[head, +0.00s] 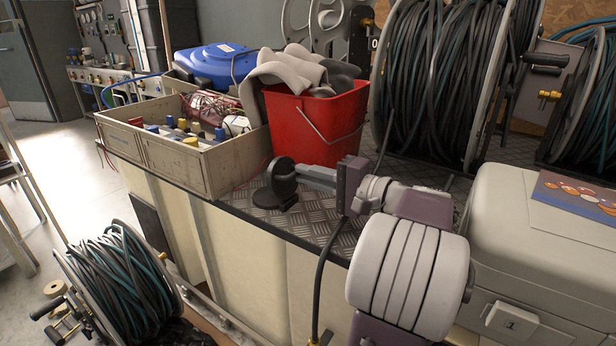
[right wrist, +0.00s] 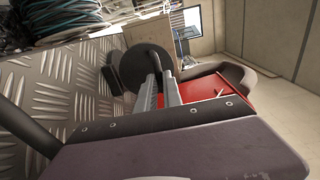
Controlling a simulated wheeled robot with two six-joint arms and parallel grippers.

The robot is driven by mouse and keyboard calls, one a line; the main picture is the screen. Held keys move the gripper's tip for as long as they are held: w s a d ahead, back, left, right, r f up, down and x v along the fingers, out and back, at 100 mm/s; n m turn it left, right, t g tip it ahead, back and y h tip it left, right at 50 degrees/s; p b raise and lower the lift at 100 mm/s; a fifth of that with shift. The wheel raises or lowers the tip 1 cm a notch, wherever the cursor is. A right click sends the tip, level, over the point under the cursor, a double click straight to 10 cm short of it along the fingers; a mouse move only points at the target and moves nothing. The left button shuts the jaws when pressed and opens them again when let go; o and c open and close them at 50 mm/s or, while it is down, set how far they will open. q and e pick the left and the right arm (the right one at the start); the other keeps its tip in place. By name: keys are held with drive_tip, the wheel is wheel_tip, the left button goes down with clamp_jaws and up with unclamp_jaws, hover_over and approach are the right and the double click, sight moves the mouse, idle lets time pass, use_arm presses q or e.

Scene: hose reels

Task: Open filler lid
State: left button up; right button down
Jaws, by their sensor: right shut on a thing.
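The filler lid (head: 282,174) is a black round disc standing roughly upright above the metal deck, in the middle of the head view. The black filler base (head: 272,208) lies below it on the deck. My right gripper (head: 302,172) reaches in from the right, and its grey fingers are shut on the lid. In the right wrist view the lid (right wrist: 140,68) shows as a dark disc at the fingertips of the right gripper (right wrist: 160,80). The fingers partly hide the lid's held edge. My left gripper is not in view.
A red bucket (head: 315,125) with grey cloths stands just behind the lid. A wooden box (head: 180,165) of parts is to the left. Large hose reels (head: 440,80) stand at the back right, and a pale case (head: 530,255) at the right. Chequer-plate deck (head: 325,218) is bare around the base.

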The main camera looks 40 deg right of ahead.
drive_tip(key=c, duration=1.5)
unclamp_jaws()
